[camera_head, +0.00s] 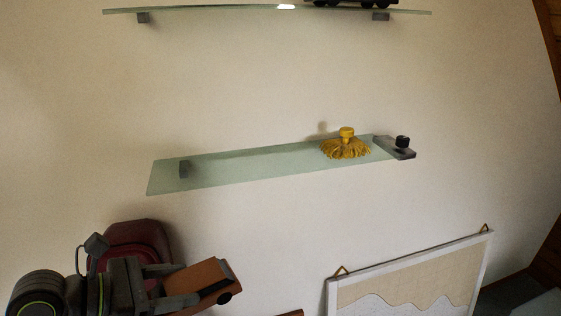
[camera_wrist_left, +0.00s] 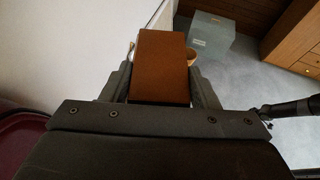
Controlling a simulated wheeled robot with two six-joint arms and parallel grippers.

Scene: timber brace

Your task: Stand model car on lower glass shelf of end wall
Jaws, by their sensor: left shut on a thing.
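The model car (camera_head: 207,281) looks like an orange-brown block with a black wheel at its side. My left gripper (camera_head: 168,287) is shut on it, below and left of the lower glass shelf (camera_head: 250,166). The car is clear of the shelf, tilted in the head view. In the left wrist view the car (camera_wrist_left: 162,68) fills the space between the fingers, and its far side is hidden. The lower shelf is fixed to the wall, with its left and middle stretch bare. My right gripper is not in view.
A yellow tasselled object (camera_head: 346,147) stands on the shelf's right part, beside a dark knob on a grey plate (camera_head: 400,148). An upper glass shelf (camera_head: 230,9) holds a dark object. A framed board (camera_head: 410,275) is below right. A dark red object (camera_head: 135,238) is behind my arm.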

